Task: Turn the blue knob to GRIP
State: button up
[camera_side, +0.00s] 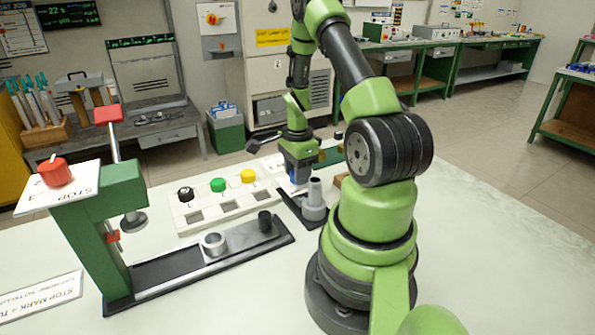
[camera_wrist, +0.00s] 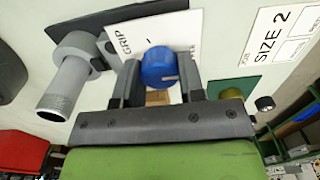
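The blue knob (camera_wrist: 160,66) sits on a white plate (camera_wrist: 150,32) in the wrist view. The plate's left side reads GRIP; a label at its right is partly covered. A pale mark on the knob's face points right, away from GRIP. My gripper (camera_wrist: 158,72) has one finger on each side of the knob. The fingers are apart, with a narrow gap showing at the left; contact at the right cannot be told. In the side view my gripper (camera_side: 299,168) is lowered over the blue knob (camera_side: 297,179), which is mostly hidden.
A grey upright cylinder (camera_side: 314,200) on a dark base stands close beside my gripper. A white panel (camera_side: 210,212) with black, green and yellow knobs lies to the left. A green press (camera_side: 105,225) with a red handle stands further left.

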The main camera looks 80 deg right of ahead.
jog(key=shift+n, duration=0.4)
jog(key=n, duration=0.4)
jog(key=shift+n, duration=0.4)
jog(key=n, duration=1)
jog(key=shift+n, duration=2.9)
jog(key=o, duration=0.9)
jog(key=shift+r, duration=0.1)
